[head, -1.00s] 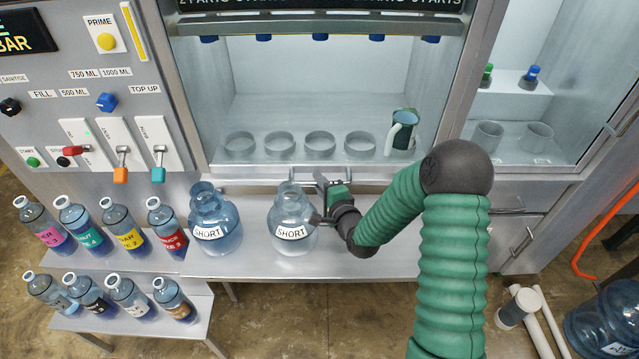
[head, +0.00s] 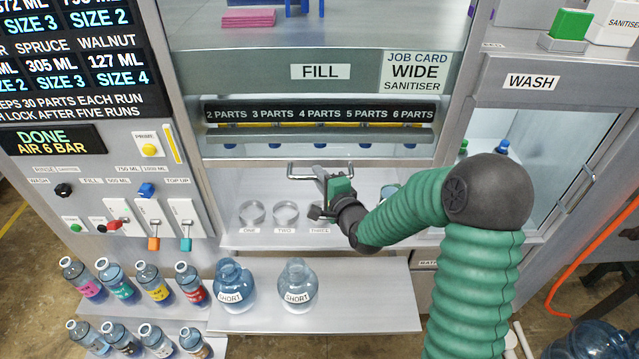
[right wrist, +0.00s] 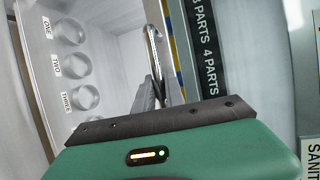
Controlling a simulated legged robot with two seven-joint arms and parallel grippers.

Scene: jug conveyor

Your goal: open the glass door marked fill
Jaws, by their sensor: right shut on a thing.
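The fill sign (head: 320,72) is on the panel above the fill bay. The glass door's metal bar handle (head: 300,165) stands above the bay floor, with an open gap below it, so the door is partly raised. My right gripper (head: 325,180) is shut on the handle, near its middle. The right wrist view shows the bar handle (right wrist: 152,40) running into the fingers (right wrist: 153,95). The glass itself is hard to make out. My left gripper is not in view.
Several ring holders (head: 252,212) stand on the bay floor (head: 265,238). Two jugs marked short (head: 234,285) stand on the shelf (head: 370,300) below. Small labelled bottles (head: 118,283) stand at lower left. The wash bay (head: 530,82) is at right.

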